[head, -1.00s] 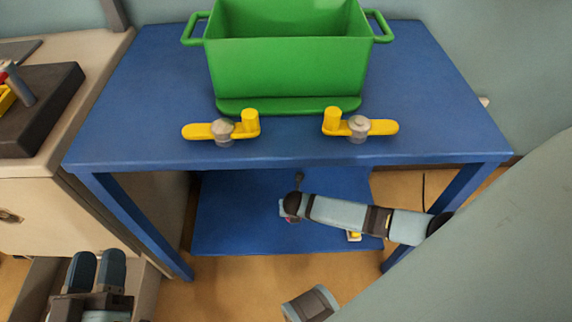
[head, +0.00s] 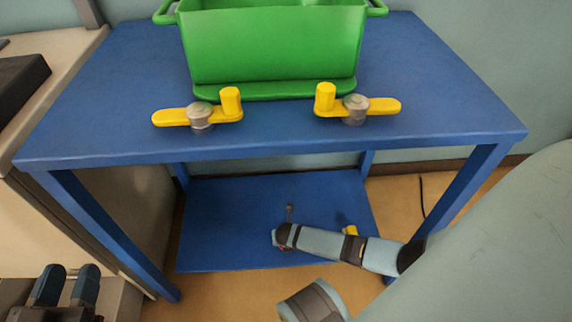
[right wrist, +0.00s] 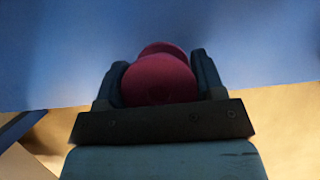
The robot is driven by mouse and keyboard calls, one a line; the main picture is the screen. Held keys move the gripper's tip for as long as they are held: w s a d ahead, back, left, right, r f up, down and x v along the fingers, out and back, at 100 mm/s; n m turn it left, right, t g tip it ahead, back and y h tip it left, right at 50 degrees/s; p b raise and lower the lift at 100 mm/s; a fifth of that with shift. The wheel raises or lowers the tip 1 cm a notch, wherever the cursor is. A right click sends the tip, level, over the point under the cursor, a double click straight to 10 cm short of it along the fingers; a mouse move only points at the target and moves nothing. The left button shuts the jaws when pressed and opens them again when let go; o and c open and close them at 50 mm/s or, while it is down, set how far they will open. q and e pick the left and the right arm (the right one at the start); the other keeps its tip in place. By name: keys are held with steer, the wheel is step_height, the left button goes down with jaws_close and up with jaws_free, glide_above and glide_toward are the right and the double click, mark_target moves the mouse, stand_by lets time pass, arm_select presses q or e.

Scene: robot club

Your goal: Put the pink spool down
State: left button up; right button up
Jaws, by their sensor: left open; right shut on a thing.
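The pink spool (right wrist: 158,78) sits between the two fingers of my right gripper (right wrist: 160,92), which is shut on it. In the right wrist view a blue surface lies beyond the spool; I cannot tell whether the spool touches it. In the head view my right arm reaches under the blue table (head: 270,150), with its end over the blue lower shelf (head: 225,225). The arm hides the spool there. My left gripper (head: 66,284) is open and empty at the lower left, away from the table.
A green bin (head: 270,48) stands on the tabletop behind two yellow-handled clamps (head: 200,115) (head: 356,107). A small yellow thing (head: 350,230) is on the lower shelf behind my arm. The shelf's left part is clear. Table legs flank the opening. A beige cabinet (head: 110,215) stands left.

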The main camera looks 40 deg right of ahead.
step_height(320, 180, down, 3)
steer(key=shift+f+b, duration=0.15)
steer(key=shift+b, duration=0.8)
steer(key=shift+f, duration=0.35)
steer(key=shift+r, duration=0.15)
arm_select(q)
steer(key=shift+w+a+r+m+t+h, duration=0.25)
steer(key=shift+w+a+m+t, duration=0.2)
steer(key=shift+m, duration=0.45)
steer(key=shift+d+f, duration=0.1)
arm_select(e)
steer(key=o, duration=1)
steer(key=shift+c, duration=0.2)
